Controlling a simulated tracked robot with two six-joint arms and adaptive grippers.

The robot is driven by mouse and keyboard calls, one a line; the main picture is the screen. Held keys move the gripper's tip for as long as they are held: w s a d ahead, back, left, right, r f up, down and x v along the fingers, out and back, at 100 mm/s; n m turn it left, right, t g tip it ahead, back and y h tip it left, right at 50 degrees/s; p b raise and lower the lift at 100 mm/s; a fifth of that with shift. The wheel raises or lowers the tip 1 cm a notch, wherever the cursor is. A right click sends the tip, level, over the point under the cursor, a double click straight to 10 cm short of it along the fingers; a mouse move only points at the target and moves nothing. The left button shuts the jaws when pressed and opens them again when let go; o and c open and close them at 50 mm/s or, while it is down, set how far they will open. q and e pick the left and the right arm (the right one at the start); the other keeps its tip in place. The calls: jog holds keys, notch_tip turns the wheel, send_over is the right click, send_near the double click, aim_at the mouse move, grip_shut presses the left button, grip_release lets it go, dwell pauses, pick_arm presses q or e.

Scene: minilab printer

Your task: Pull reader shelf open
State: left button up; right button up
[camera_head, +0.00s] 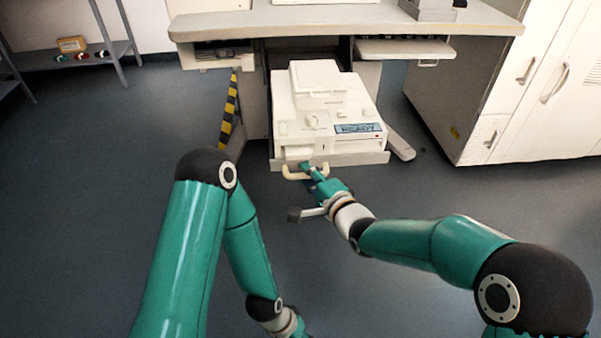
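The reader shelf (372,158) stands out from under the desk, with a pale reader unit (357,116) on it that has a small display marked "READY". A cream handle (290,174) sits at the front left of the shelf. My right gripper (308,171) is at the handle's right part, and its fingers overlap it in the picture. The fingers are small and partly hidden, so whether they are closed on the handle is not clear.
The desk top (300,22) overhangs the shelf. A yellow-black striped edge (229,108) is left of it, and a grey foot (400,146) is on the right. White cabinets (545,90) stand at the right. The dark floor (90,190) in front is clear.

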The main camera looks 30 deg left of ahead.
jog(key=v, duration=1.2)
dwell(0.3)
